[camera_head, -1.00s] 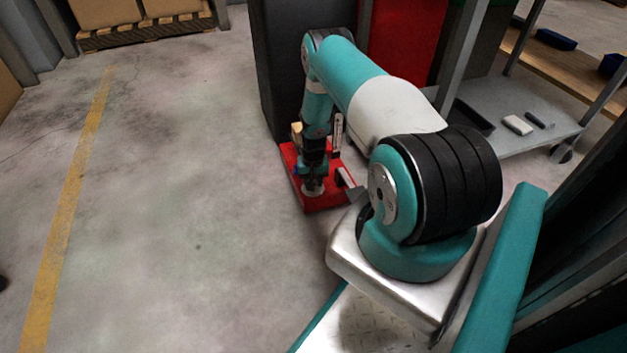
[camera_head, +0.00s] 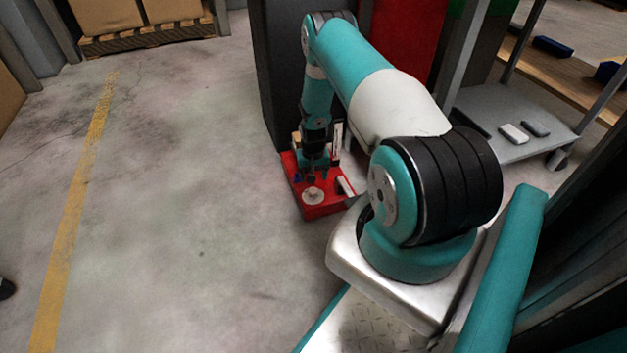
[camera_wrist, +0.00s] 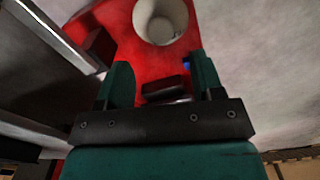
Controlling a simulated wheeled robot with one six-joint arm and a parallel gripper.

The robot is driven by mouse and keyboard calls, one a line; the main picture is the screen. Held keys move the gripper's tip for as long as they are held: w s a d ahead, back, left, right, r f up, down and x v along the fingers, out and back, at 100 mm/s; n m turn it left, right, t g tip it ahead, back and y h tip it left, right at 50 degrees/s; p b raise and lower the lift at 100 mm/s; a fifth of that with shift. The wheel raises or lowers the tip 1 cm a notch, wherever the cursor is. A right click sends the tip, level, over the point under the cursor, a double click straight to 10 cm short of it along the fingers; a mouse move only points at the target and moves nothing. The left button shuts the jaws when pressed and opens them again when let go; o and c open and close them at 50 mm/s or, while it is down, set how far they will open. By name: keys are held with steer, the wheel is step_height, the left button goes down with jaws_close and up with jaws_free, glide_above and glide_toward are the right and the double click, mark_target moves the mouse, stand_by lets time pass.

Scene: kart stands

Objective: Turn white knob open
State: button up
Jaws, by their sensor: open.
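The white knob (camera_head: 313,196) is round and sits on the front part of the red base (camera_head: 322,211). It also shows in the wrist view (camera_wrist: 160,18) at the top, cut off by the frame edge, as a pale round shape on red. My gripper (camera_head: 311,178) is just behind the knob in the head view. In the wrist view my gripper (camera_wrist: 162,75) has its two teal fingers spread apart with nothing between them. The knob lies beyond the fingertips, apart from them in the picture.
A white block (camera_head: 346,186) and an upright white panel (camera_head: 336,138) are on the red base right of my gripper. A dark cabinet (camera_head: 272,75) stands behind. A grey cart (camera_head: 510,125) is at right. The floor (camera_head: 190,200) to the left is clear.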

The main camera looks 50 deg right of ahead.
step_height(320, 180, up, 10)
steer(key=p, duration=0.3)
steer(key=shift+r+p, duration=0.15)
steer(key=shift+p, duration=0.15)
